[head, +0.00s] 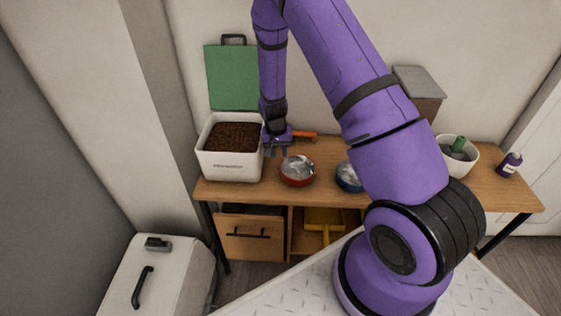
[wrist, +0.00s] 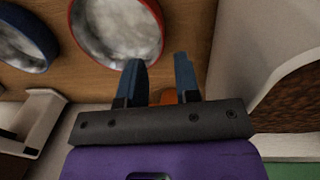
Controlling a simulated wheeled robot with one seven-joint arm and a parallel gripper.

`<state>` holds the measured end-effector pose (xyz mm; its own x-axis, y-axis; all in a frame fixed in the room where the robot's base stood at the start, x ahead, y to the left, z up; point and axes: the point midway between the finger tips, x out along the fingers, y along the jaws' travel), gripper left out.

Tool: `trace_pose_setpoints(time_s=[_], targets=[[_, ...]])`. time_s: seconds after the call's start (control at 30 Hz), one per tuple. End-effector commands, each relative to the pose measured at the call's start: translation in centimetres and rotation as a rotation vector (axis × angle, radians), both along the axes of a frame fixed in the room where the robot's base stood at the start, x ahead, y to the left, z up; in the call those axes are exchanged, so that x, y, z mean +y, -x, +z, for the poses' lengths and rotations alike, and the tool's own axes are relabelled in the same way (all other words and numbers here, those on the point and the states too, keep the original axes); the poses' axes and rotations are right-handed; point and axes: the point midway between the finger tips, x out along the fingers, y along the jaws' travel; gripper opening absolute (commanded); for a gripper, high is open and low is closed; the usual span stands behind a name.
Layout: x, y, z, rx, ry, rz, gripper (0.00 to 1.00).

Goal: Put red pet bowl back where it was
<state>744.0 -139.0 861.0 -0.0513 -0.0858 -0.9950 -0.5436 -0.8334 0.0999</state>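The red pet bowl (head: 297,181) stands upright on the wooden table, just right of my gripper (head: 279,151) in the head view. Its inside is shiny grey metal. In the wrist view the red bowl (wrist: 162,35) is at the top, partly cut off by the frame. Nothing is held.
A white bin (head: 228,171) of brown kibble stands left of my gripper, its green lid (head: 231,78) raised behind. An orange object (head: 304,135) lies behind the gripper. A blue bowl (head: 348,183) is right of the red one, partly behind my arm. A white pot (head: 461,165) and purple bottle (head: 509,165) stand farther right.

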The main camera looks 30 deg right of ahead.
Motion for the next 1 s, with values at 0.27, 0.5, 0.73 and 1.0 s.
trace_pose_setpoints(time_s=[0.27, 0.5, 0.73, 1.0], targets=[[0.3, -0.2, 3.7, -0.001, 0.001, 0.0, 0.3], [0.7, -0.3, 6.9, -0.019, -0.01, 0.014, 0.3], [2.1, 0.7, 15.6, -0.086, -0.045, 0.077, 0.3], [3.6, 4.2, 25.7, -0.167, -0.073, 0.174, 0.3]])
